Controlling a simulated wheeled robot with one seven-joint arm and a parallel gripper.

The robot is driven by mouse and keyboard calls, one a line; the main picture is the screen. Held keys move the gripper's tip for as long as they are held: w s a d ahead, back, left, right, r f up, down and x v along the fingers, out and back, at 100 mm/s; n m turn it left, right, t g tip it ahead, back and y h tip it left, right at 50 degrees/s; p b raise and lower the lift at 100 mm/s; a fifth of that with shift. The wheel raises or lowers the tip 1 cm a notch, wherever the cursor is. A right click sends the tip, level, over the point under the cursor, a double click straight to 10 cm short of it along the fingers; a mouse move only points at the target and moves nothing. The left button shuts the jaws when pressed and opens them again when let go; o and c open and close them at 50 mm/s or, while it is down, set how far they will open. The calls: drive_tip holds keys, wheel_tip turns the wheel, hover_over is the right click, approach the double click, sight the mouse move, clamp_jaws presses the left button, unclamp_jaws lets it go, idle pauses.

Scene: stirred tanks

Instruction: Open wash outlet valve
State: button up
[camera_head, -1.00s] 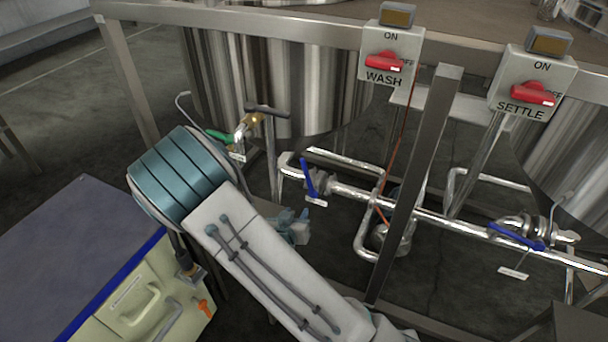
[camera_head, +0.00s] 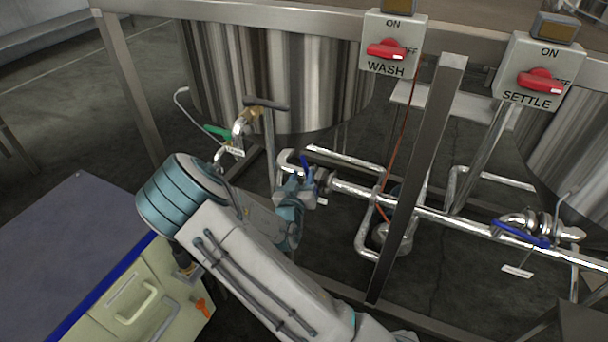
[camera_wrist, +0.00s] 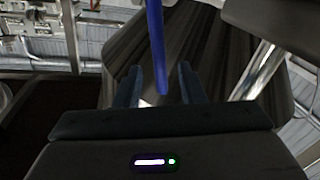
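The wash outlet valve's blue lever handle (camera_head: 305,165) sits on the steel pipe below the wash tank (camera_head: 275,75). Its lower part is hidden behind my gripper (camera_head: 300,190). In the wrist view the blue handle (camera_wrist: 156,45) runs down from the top edge. Its end shows between the two dark fingers of my gripper (camera_wrist: 160,70), with gaps on both sides. The fingers are apart and not closed on it. I cannot tell how deep the handle sits between them.
A steel post (camera_head: 415,180) stands right of the valve. A second blue lever (camera_head: 520,235) is on the pipe farther right. A green-handled valve (camera_head: 217,131) is at upper left. Red-knobbed WASH (camera_head: 391,47) and SETTLE (camera_head: 540,75) switch boxes hang above. A cart (camera_head: 100,230) stands at left.

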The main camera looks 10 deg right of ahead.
sight(307, 173)
drive_tip(key=shift+x, duration=1.45)
